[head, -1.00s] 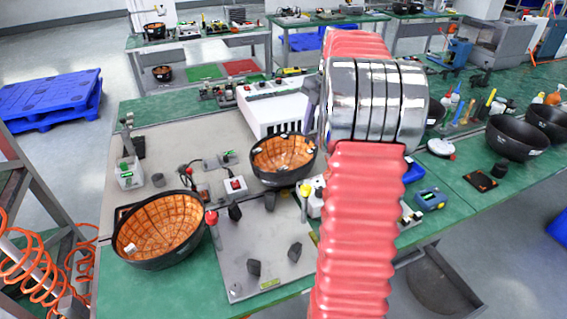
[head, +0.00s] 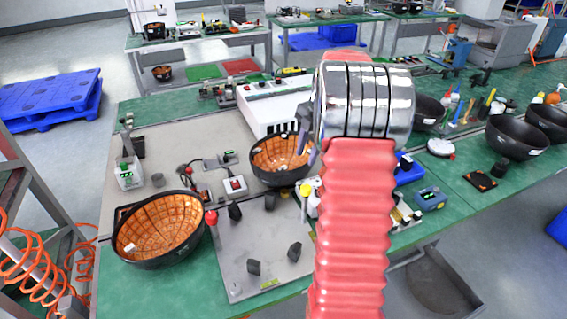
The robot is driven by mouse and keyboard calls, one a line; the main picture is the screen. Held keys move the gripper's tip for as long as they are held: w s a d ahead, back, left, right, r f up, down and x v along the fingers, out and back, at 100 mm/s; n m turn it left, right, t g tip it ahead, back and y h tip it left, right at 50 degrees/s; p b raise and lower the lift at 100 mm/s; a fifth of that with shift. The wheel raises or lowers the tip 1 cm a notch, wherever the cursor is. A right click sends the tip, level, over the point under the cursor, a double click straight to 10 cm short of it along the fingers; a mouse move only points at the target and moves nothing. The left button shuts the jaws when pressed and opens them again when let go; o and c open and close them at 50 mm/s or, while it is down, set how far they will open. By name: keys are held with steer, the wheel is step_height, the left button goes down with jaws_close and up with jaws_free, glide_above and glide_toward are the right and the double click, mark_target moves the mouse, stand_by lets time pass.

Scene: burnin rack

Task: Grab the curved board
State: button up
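Two curved boards shaped like bowls, black outside with orange gridded insides, are on the near bench in the head view. One curved board (head: 160,225) is at the front left, tilted with its inside facing up. The other curved board (head: 278,153) is farther back, against the left side of my arm, with small pale pieces inside. My gripper (head: 306,135) shows only as a small grey-purple part left of my arm's shiny joint, over the right rim of the farther board in the picture. My arm hides most of it. I cannot tell whether it touches the board.
A white box with red knobs (head: 272,105) stands behind the farther board. A grey plate (head: 240,252) with dark blocks lies in front. Black bowls (head: 512,140) stand on the right bench. Red-capped parts and small devices sit between the two boards.

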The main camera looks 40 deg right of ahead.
mark_target(304, 164)
steer(key=shift+f, duration=0.1)
steer(key=shift+w+a+f, duration=0.1)
steer(key=shift+w+f, duration=0.05)
steer(key=shift+f, duration=1.15)
steer(key=shift+w+a+f, duration=0.1)
steer(key=shift+w+f, duration=0.05)
steer(key=shift+f, duration=1.1)
jaws_close()
